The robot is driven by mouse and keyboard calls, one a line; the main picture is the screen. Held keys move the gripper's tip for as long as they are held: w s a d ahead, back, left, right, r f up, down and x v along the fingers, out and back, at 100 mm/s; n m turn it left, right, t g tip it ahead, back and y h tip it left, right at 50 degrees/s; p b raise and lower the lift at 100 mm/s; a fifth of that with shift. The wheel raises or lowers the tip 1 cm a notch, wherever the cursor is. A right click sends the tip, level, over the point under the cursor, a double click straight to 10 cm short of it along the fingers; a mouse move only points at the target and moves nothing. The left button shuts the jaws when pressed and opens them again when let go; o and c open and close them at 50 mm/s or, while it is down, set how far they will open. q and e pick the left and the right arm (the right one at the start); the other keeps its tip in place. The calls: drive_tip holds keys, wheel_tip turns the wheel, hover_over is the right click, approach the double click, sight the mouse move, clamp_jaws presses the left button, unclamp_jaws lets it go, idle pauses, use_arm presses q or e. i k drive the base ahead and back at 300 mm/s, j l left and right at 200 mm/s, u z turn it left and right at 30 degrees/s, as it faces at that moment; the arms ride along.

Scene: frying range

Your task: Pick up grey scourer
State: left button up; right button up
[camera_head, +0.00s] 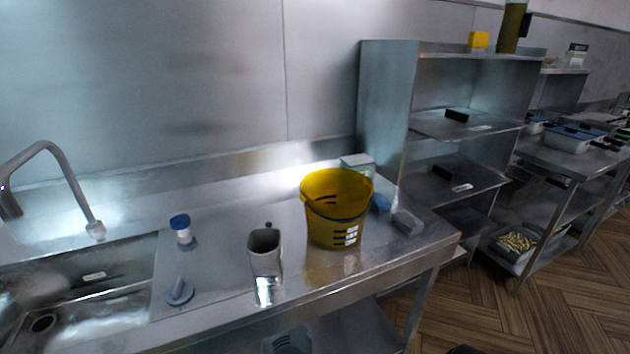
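A grey block that looks like the grey scourer (408,222) lies on the steel counter near its right end. It is to the right of the yellow bucket (336,212), apart from it. A small blue item (381,204) lies between the bucket and the grey block, towards the back. Neither of my grippers shows in the head view.
A metal jug (265,252), a blue-capped bottle (181,228) and a grey-blue knob-like item (180,291) stand on the counter (215,255). The sink (85,285) and tap (62,165) are at left. Steel shelves (388,100) rise behind the counter's right end.

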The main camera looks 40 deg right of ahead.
sight(404, 222)
drive_tip(key=z, duration=2.05)
